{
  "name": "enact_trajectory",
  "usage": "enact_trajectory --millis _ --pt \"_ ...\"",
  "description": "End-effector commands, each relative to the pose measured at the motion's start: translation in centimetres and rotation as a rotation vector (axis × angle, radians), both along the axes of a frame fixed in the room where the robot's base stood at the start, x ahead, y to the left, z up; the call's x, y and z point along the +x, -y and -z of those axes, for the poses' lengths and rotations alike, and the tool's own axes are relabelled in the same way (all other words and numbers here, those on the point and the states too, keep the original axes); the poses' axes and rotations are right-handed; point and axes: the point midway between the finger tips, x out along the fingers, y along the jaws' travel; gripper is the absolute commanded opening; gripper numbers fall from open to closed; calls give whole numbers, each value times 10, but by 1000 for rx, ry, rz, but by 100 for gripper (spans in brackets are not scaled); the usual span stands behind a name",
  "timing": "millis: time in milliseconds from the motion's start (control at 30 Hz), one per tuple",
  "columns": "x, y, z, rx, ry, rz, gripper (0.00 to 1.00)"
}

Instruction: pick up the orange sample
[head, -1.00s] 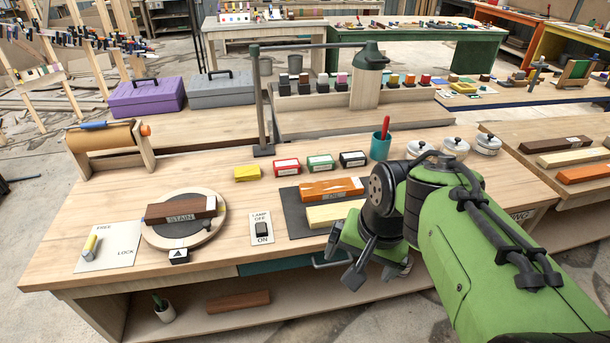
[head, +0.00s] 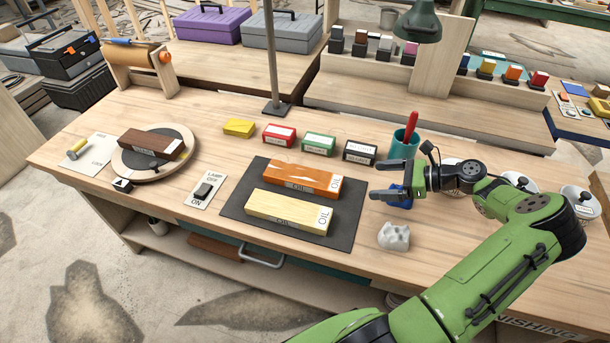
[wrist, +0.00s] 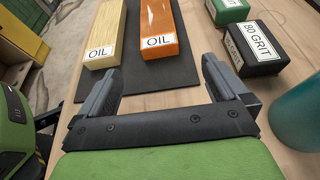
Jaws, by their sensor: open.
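The orange sample (head: 301,179) is an orange wood block with a white OIL label, lying flat on the dark mat (head: 235,206) beside a pale yellow block. In the wrist view the orange sample (wrist: 158,22) lies ahead, beyond my fingertips, its labelled end towards me. My gripper (head: 382,181) is to the right of the mat in the head view, apart from the sample. In the wrist view my gripper (wrist: 158,78) is open with nothing between its fingers.
The pale yellow block (head: 290,211) lies parallel, nearer the front. The black grit box (head: 360,151), green box (head: 318,144) and teal cup (head: 403,145) stand behind. A blue item (head: 398,197) and a white crumpled lump (head: 394,236) are near my gripper.

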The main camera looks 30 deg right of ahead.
Motion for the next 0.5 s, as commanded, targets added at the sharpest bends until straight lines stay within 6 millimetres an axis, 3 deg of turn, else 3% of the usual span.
enact_trajectory --millis 300,500 --pt "51 -53 33 -2 -2 -10 100" --pt "68 -69 42 -4 -2 -7 100"
